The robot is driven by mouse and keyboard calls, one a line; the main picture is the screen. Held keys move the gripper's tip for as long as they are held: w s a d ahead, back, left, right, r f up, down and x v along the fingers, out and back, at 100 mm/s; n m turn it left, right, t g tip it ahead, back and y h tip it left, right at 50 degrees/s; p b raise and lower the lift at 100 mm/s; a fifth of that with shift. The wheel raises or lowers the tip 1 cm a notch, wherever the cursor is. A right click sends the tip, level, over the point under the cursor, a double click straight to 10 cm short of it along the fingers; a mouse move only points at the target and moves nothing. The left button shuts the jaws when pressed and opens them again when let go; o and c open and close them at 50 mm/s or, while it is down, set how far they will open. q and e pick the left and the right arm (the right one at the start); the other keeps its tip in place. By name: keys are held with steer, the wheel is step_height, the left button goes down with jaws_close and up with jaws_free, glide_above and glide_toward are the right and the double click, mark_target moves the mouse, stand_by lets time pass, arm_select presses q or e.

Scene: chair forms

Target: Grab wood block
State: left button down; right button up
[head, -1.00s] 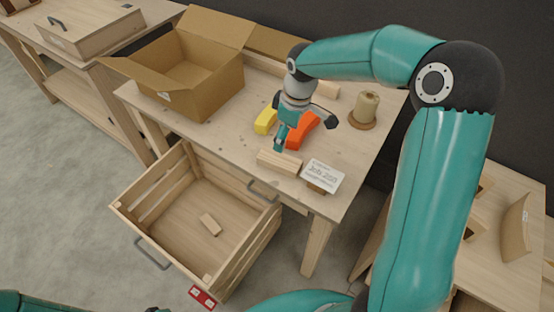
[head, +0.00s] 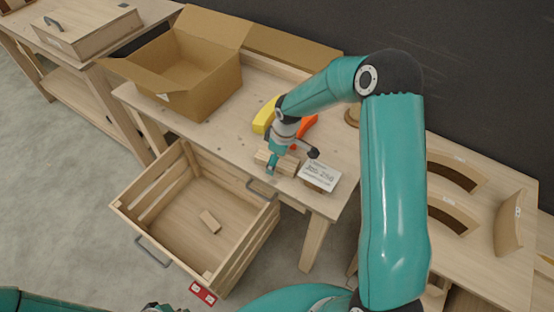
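A light wood block (head: 287,165) lies on the workbench near its front edge. My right gripper (head: 272,164) points down at the block's middle. One teal finger shows in front of the block; the far finger is hidden, so I cannot tell whether the gripper has closed on it. A second, smaller wood block (head: 210,222) lies on the floor of the open slatted crate (head: 148,207). A small part of what seems to be my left gripper (head: 162,308) shows at the bottom edge, mostly cut off.
A card on a wooden stand (head: 320,176) stands just right of the block. Yellow (head: 265,115) and orange (head: 309,123) pieces lie behind the gripper. An open cardboard box (head: 190,80) is on the bench's left. Another table with curved wooden pieces (head: 452,172) is at right.

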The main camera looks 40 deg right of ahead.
steer(key=c, duration=1.3)
